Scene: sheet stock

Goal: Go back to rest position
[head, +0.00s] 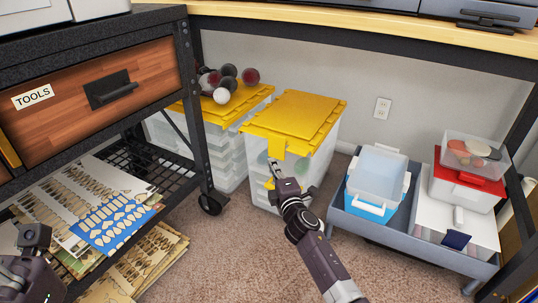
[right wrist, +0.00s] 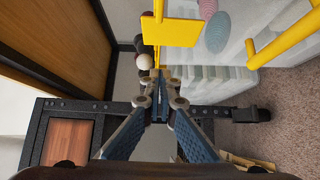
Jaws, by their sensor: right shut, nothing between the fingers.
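My right gripper (head: 274,166) is at the front of a clear bin with a yellow lid (head: 300,112), close to the bin's yellow front latch. In the right wrist view my right gripper (right wrist: 160,95) has its fingers together with nothing between them, and a yellow latch flap (right wrist: 172,32) shows just beyond the tips. I cannot tell whether the fingers touch the bin. Part of my left gripper (head: 35,240) shows at the lower left edge, by the wire shelf; its fingers are not clear enough to judge.
A second yellow-lidded bin (head: 222,112) with several balls on top stands left of the first. A tool cabinet (head: 95,85) with a wire shelf of printed sheets (head: 110,210) is at the left. A grey cart (head: 345,222) with containers is at the right. Carpet lies in front.

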